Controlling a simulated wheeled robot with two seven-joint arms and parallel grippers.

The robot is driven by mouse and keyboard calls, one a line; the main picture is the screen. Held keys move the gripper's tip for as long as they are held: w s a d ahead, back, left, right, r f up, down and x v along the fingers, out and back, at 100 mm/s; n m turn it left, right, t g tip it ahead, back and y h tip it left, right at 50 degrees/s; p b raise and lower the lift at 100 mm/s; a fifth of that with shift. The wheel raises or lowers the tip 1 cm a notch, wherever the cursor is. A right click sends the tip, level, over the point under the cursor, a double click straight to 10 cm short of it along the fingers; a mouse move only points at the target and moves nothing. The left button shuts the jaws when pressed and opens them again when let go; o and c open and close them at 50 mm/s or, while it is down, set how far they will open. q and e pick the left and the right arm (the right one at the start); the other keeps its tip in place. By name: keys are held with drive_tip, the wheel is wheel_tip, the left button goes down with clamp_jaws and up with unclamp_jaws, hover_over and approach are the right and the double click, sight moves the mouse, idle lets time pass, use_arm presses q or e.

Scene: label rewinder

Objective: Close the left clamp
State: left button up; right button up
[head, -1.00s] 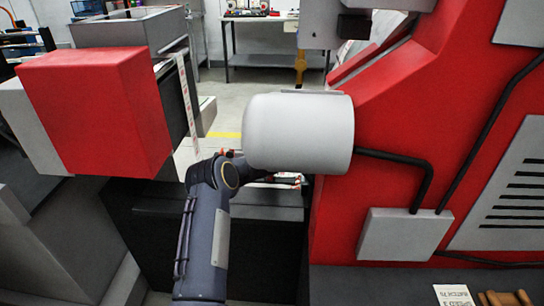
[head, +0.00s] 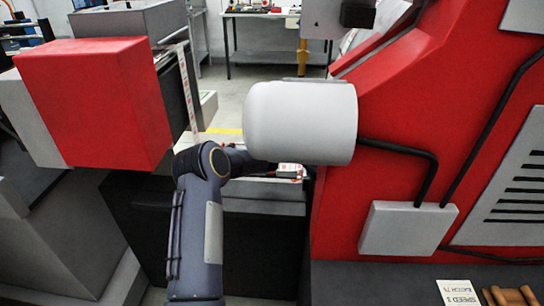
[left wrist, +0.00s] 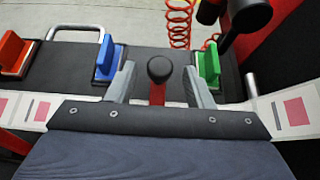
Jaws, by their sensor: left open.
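In the left wrist view, a red lever with a black ball knob (left wrist: 159,69) stands upright between the two grey fingers of my left gripper (left wrist: 158,88). I take it for the handle of a clamp. The fingers are open, one on each side of it, and I see gaps between them and the knob. A second dark knob-like part (left wrist: 247,14) shows at the upper right. In the head view my left arm (head: 205,220) reaches behind a grey cylinder (head: 300,122), which hides the gripper and the lever. My right gripper is not in view.
Blue (left wrist: 109,60), green (left wrist: 208,64) and orange-red (left wrist: 14,53) blocks sit on the dark bar beyond the gripper. A label strip (left wrist: 296,110) runs across. A red machine body (head: 410,120) stands at the right, a red box (head: 95,105) at the left.

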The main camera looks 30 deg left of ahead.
use_arm(q)
drive_tip(key=shift+b+v, duration=0.45)
drive_tip(key=shift+v, duration=1.75)
drive_tip(key=shift+s, duration=0.1)
